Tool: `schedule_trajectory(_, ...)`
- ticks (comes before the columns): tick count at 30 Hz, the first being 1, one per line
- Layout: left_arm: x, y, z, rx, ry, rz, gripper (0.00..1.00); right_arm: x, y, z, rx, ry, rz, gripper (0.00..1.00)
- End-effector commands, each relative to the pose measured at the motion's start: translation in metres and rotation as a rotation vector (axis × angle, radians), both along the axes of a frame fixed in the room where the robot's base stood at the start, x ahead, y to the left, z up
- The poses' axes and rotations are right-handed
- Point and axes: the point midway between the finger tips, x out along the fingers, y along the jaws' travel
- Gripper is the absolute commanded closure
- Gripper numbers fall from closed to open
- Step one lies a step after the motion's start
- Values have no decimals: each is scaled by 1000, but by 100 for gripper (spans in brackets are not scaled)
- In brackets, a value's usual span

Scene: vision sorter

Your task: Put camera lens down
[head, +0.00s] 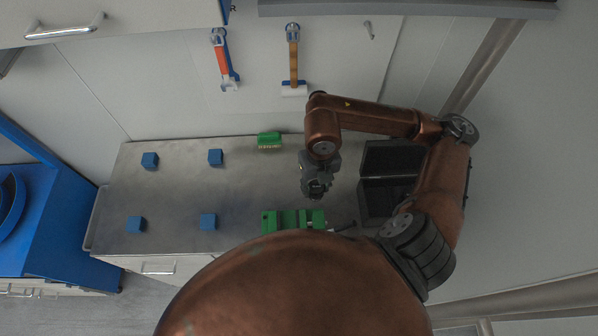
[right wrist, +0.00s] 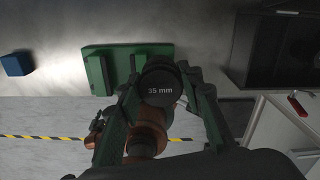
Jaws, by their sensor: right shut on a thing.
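The camera lens (right wrist: 161,88) is a dark round piece marked "35 mm" in the right wrist view. My right gripper (right wrist: 160,95) is shut on it, with a finger on either side. In the head view my right gripper (head: 316,188) hangs over the metal table, just behind the green vise-like fixture (head: 293,220); the lens is hard to make out there. The green fixture also shows in the right wrist view (right wrist: 120,66), behind the lens and partly hidden by it. I cannot tell the lens's height above the table. My left gripper is not in view.
Several blue blocks, one of them here (head: 150,160), stand on the left of the metal table (head: 180,190). A green brush (head: 269,140) lies at the back edge. An open black case (head: 375,200) is on the right. The table's middle is clear.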

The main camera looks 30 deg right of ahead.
Motion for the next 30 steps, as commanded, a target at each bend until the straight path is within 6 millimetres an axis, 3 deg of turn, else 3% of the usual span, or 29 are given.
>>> schedule_trajectory(5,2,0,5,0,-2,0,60,15,-17,-9,-2,4,-39,96)
schedule_trajectory(14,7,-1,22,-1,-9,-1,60,68,-63,-39,-1,2,-35,96)
schedule_trajectory(18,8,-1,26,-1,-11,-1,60,84,-76,-66,1,2,-33,96)
schedule_trajectory(22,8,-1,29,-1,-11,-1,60,95,-85,-84,1,1,-31,96)
schedule_trajectory(30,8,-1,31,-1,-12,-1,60,104,-93,-100,0,1,-29,96)
